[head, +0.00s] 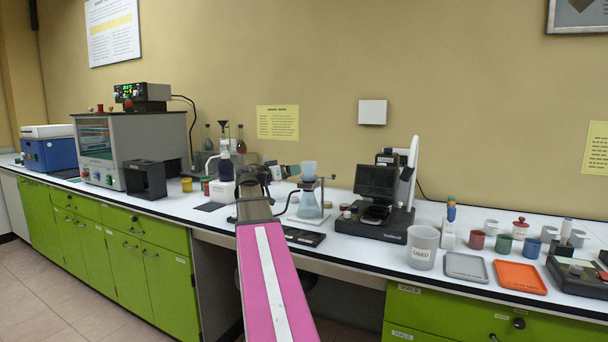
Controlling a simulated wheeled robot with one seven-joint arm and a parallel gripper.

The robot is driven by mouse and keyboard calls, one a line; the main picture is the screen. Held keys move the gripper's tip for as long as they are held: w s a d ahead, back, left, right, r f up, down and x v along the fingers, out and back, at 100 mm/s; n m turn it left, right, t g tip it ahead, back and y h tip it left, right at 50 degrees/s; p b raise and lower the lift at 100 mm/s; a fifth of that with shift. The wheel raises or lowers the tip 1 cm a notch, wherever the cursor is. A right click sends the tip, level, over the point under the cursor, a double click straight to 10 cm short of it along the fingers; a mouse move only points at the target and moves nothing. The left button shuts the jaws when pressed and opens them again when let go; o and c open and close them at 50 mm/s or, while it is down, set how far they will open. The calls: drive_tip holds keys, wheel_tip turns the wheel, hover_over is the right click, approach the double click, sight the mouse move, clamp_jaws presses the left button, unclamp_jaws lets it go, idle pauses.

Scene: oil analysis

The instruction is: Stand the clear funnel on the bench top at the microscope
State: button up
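The clear funnel (309,169) looks like a pale blue, see-through cup at the top of a conical flask (308,206) with bluish liquid, left of the microscope. It looks upright. My gripper (291,171) is at the end of my pink arm, close to the funnel's left side. Its fingers are too small and too covered by my wrist to tell whether they touch or grip the funnel. The microscope (376,183), with a dark screen, black base and white upright part, stands on the white bench top (345,249).
A flat black device (303,236) lies in front of the flask. A USED beaker (423,247), a grey tray (466,267) and an orange tray (519,277) stand right of the microscope. Small jars (477,239) are behind the trays. A little bare bench shows before the microscope.

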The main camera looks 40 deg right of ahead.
sight(303, 167)
drive_tip(key=d+n, duration=0.3)
drive_tip(key=n, duration=0.8)
drive_tip(key=d+n, duration=0.4)
drive_tip(key=n, duration=0.7)
drive_tip(key=w+d+n, duration=0.1)
drive_tip(key=d+n, duration=0.3)
drive_tip(key=n, duration=0.7)
drive_tip(key=shift+r, duration=0.25)
drive_tip(key=shift+s, duration=0.1)
drive_tip(key=c, duration=1)
drive_tip(key=shift+r, duration=0.1)
